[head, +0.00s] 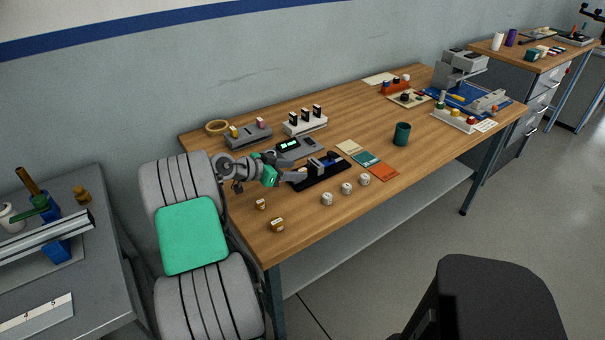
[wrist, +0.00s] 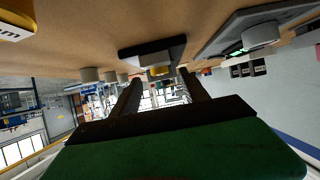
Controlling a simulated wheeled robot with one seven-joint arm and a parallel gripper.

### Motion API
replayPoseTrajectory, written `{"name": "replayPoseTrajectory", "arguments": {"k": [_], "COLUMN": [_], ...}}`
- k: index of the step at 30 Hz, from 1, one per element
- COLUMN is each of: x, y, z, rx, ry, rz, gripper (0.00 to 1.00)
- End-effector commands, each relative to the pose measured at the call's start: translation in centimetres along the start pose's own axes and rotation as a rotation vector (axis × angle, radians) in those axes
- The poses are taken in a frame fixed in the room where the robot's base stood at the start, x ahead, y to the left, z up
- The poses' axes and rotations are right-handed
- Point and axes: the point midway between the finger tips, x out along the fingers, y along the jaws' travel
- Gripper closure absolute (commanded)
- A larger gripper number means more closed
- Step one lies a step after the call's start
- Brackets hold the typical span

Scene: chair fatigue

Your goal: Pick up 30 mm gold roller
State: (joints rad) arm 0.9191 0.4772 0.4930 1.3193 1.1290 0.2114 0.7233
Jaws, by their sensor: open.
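Two gold rollers lie near the left front corner of the wooden table: a larger one (head: 277,224) and a smaller one (head: 261,204). Their size marks are too small to read in the head view. A gold, labelled piece (wrist: 15,25) shows at the upper left edge of the wrist view, cut off by the frame. My gripper (head: 302,168) is open, beyond and to the right of the gold rollers, pointing toward a black fixture (head: 322,178). In the wrist view the fingers (wrist: 159,78) are apart, with the fixture beyond them.
Several pale rollers (head: 347,188) stand along the front edge. Colored cards (head: 368,160), a green cup (head: 402,134), a display device (head: 299,148) and a white stand (head: 305,124) are on the table (head: 355,115). A black chair (head: 488,298) stands in front. The front-left tabletop is mostly clear.

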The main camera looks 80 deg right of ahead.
Motion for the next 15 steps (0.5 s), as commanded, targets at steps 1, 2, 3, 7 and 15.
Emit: {"name": "replayPoseTrajectory", "arguments": {"k": [1,2,3,7,15], "x": [1.0,1.6,2.2,2.8,2.7], "y": [0.2,0.2,0.1,0.0,0.0], "z": [0.0,0.1,0.0,0.1,0.1], "rx": [-0.001,-0.001,0.0,-0.001,-0.002], "ry": [-0.001,-0.001,-0.001,-0.001,-0.002], "rz": [0.005,0.005,0.003,0.0,0.0], "gripper": [0.47,0.47,0.47,0.47,0.6]}}
